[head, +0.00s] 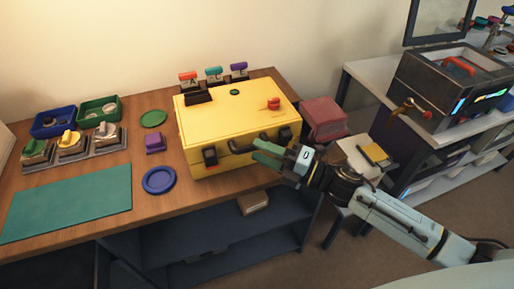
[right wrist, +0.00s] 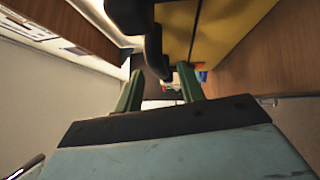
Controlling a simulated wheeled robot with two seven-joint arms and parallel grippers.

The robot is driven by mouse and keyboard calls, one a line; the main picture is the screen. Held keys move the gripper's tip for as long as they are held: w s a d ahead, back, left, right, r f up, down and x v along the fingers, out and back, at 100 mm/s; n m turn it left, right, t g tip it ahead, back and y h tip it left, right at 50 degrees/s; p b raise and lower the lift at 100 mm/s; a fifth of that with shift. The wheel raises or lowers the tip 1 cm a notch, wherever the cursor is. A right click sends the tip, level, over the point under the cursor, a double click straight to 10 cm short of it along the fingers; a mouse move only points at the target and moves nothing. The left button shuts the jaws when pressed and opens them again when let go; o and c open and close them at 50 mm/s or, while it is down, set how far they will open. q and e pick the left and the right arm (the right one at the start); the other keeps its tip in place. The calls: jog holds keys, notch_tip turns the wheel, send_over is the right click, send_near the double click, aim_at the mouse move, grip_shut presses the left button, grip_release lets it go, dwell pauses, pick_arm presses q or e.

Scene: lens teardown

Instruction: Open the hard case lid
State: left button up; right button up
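The yellow hard case (head: 225,120) stands on the wooden workbench with its lid shut. Its front has a dark left latch (head: 210,156), a dark right latch (head: 284,134) and a dark carry handle (head: 240,148) between them. My right gripper (head: 262,152) is at the case front, by the right end of the handle. In the right wrist view its two green fingers (right wrist: 160,82) are apart. The dark handle (right wrist: 154,50) reaches down between them in the picture; I cannot tell whether they touch it. My left gripper is not in view.
A red knob (head: 273,103) and a small green disc (head: 235,92) are on the lid. Red, teal and purple-topped items (head: 213,74) stand behind the case. A purple block (head: 154,143), blue dish (head: 159,180) and green mat (head: 70,203) lie left. A red box (head: 324,117) is right.

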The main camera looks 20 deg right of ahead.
jog(key=shift+x, duration=1)
grip_shut()
